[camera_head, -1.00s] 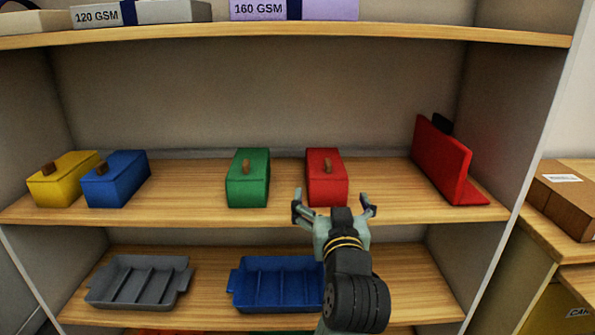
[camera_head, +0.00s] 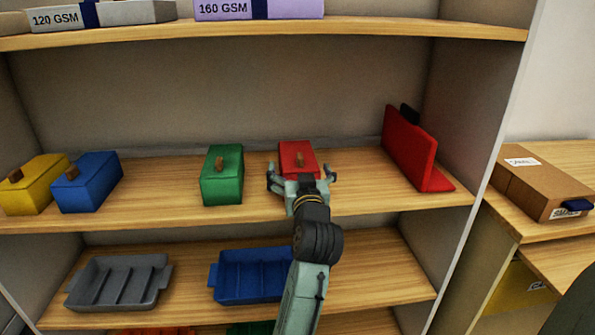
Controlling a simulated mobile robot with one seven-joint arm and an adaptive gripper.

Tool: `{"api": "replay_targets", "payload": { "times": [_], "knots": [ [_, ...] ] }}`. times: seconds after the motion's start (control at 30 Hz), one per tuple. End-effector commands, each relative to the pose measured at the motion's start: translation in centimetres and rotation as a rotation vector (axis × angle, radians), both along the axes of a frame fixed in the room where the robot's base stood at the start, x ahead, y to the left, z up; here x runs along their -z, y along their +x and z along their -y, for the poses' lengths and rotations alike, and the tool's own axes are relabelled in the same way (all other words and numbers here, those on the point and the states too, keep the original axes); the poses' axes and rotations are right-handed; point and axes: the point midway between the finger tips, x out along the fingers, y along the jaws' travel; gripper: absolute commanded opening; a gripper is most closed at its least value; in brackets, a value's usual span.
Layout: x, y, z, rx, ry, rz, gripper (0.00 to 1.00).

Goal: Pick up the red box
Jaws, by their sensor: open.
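The red box (camera_head: 297,153) stands on the middle shelf, with a small brown knob on its lid. My gripper (camera_head: 301,176) is open in front of the red box, its two fingers spread toward the box's left and right sides. The gripper hides the lower front of the box. I cannot tell whether the fingers touch it.
On the same shelf (camera_head: 150,205) stand a green box (camera_head: 222,180), a blue box (camera_head: 88,184) and a yellow box (camera_head: 36,188) to the left. A red bookend (camera_head: 410,150) stands to the right. Grey (camera_head: 118,283) and blue (camera_head: 250,277) trays lie below.

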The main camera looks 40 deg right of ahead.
Motion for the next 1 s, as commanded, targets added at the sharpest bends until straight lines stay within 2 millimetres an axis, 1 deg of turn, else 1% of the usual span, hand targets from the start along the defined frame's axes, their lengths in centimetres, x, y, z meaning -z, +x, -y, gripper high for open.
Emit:
{"api": "replay_targets", "payload": {
  "times": [0.13, 0.9, 0.93, 1.0],
  "knots": [
    [0.01, -0.02, -0.02, 0.0, 0.0, 0.0, 0.94],
    [0.0, -0.06, -0.04, 0.0, 0.0, 0.0, 0.43],
    [0.0, -0.06, -0.03, 0.0, 0.0, 0.0, 0.41],
    [-0.07, -0.07, -0.04, 0.0, -0.001, 0.002, 0.41]
  ]
}}
